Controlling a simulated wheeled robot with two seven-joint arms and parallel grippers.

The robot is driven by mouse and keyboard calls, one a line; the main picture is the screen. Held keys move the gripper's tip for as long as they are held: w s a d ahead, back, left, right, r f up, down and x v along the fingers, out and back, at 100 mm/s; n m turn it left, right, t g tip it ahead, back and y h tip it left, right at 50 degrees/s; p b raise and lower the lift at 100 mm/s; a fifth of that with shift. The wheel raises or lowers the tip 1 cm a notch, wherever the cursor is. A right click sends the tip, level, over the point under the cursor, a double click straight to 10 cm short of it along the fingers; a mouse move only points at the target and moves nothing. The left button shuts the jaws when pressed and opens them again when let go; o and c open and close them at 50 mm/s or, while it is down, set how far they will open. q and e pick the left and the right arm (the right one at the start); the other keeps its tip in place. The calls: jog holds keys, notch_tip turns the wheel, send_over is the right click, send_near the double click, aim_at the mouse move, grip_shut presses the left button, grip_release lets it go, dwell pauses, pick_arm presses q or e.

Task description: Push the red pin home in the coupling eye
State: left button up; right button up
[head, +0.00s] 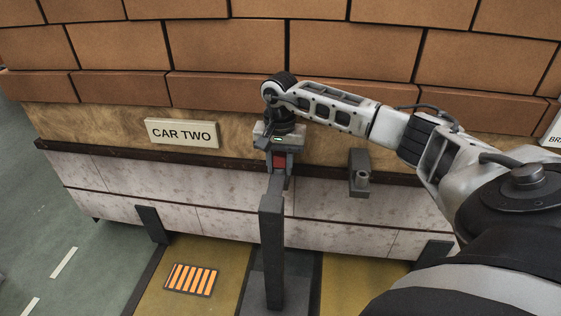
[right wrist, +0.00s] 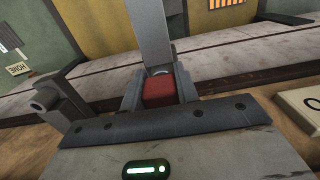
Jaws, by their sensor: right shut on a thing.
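In the right wrist view the red pin (right wrist: 160,93) sits between the two grey fingers, at the end of a grey bar (right wrist: 155,35). A pale curved edge beside the pin may be the coupling eye (right wrist: 160,71); it is mostly hidden. How deep the pin sits cannot be seen. My left gripper is not in view.
The bar (head: 271,235) runs toward me from the car's front. A grey bracket (head: 359,174) with a short round stub stands to the right. A "CAR TWO" plate (head: 182,133) is at left. Brickwork (head: 290,45) rises behind. An orange striped grate (head: 191,279) lies on the yellow floor.

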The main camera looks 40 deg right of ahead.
aim_at(279, 154)
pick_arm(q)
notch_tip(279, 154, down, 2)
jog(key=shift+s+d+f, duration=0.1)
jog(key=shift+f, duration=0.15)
pick_arm(e)
jog(key=shift+f, duration=0.35)
jog(key=o, duration=1.6)
jog(key=shift+c, duration=0.2)
notch_tip(279, 154, up, 3)
jog(key=p, duration=0.2)
jog(key=shift+w+p, duration=0.1)
jog(key=shift+p, duration=0.2)
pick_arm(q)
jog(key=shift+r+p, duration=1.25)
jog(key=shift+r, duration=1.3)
pick_arm(e)
jog(key=shift+r, duration=1.55)
